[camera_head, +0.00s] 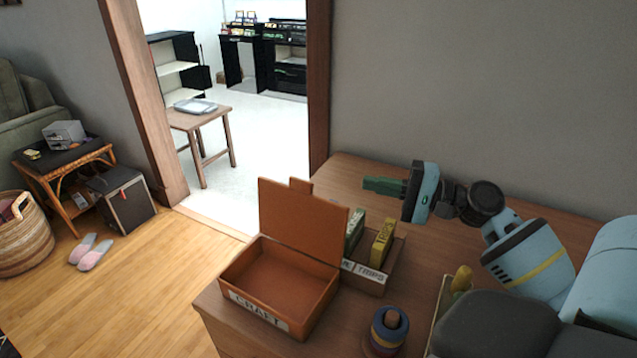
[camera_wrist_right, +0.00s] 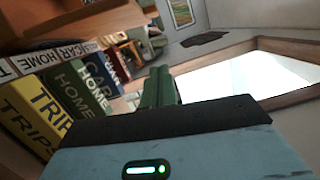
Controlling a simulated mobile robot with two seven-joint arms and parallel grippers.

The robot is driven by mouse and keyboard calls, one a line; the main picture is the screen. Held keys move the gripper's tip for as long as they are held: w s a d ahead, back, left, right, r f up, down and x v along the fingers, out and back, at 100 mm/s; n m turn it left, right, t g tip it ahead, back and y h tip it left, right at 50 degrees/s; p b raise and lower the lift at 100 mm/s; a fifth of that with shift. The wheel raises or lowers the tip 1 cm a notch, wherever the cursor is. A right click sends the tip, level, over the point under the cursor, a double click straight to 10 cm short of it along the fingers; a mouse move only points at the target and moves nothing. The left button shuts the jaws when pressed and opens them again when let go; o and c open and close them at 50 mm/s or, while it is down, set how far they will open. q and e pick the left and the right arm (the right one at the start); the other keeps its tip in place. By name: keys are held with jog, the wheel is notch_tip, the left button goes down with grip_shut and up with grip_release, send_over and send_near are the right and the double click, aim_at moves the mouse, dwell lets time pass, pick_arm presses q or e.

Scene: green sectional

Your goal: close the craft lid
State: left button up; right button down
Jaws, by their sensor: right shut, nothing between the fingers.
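The orange-brown craft box (camera_head: 275,284) stands near the left corner of the wooden table, with a "CRAFT" label on its front. Its lid (camera_head: 300,222) is open and stands upright at the back, with a small tab on its top edge. The box looks empty inside. My right gripper (camera_head: 372,185) is shut and empty, with green fingers pointing left. It is to the right of the lid and above the table, apart from the box. In the right wrist view its green fingers (camera_wrist_right: 158,88) are together. My left gripper is not in view.
A stacking-ring toy (camera_head: 388,332) is at the front. The table's back left is clear.

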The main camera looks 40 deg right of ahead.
aim_at(299, 217)
jog(key=w+a+p, duration=0.3)
jog(key=w+a, duration=0.3)
jog(key=a, duration=0.3)
jog(key=shift+w+r, duration=0.35)
jog(key=shift+r, duration=0.05)
jog(key=shift+a, duration=0.15)
